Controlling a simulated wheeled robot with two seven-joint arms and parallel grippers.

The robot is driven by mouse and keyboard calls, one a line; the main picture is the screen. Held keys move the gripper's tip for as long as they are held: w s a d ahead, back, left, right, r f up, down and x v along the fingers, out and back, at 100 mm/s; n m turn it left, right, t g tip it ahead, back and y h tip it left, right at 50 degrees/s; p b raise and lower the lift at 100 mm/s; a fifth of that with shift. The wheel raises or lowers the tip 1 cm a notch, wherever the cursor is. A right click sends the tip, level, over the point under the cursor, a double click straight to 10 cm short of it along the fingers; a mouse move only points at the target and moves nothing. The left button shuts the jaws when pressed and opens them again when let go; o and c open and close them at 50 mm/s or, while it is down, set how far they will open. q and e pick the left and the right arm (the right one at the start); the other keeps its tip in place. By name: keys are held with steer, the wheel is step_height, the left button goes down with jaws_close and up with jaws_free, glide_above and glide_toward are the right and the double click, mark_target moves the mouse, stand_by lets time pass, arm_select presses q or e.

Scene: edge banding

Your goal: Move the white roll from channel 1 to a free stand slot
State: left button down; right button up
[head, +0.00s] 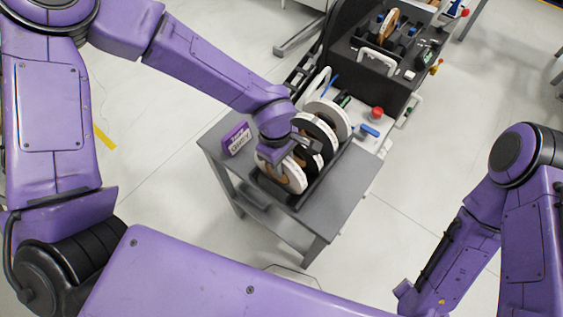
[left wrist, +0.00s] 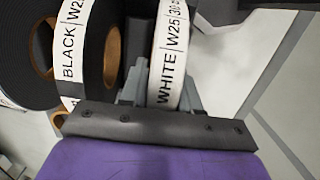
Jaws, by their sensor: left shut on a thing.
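The white roll (head: 292,177) is at the front end of the dark stand (head: 318,190) on the grey table. In the left wrist view its label reads WHITE W25 (left wrist: 172,58). My left gripper (left wrist: 162,92) is shut on this roll, one finger on each side of its rim. In the head view the left gripper (head: 275,150) reaches down onto the roll from above. I cannot tell whether the roll rests fully in its slot. A black roll (left wrist: 90,50) with a label stands beside it. My right arm shows at the right, but its gripper is out of view.
More rolls, including a white one (head: 330,118), stand behind in the stand. A purple sign (head: 236,139) stands on the table's left part. The dark machine (head: 375,75) behind holds a brown-cored roll (head: 390,24). The table's right front is clear.

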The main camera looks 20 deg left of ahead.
arm_select(q)
steer(key=shift+f, duration=0.3)
steer(key=shift+s, duration=0.25)
steer(key=shift+w+f, duration=0.1)
steer(key=shift+f, duration=0.15)
steer(key=c, duration=0.8)
jaws_free()
steer(key=shift+r, duration=0.2)
steer(key=r, duration=0.4)
steer(key=a+r, duration=0.1)
steer(key=r, duration=0.7)
steer(key=shift+w+a+r, duration=0.15)
steer(key=shift+w+a, duration=0.05)
steer(key=shift+w, duration=0.05)
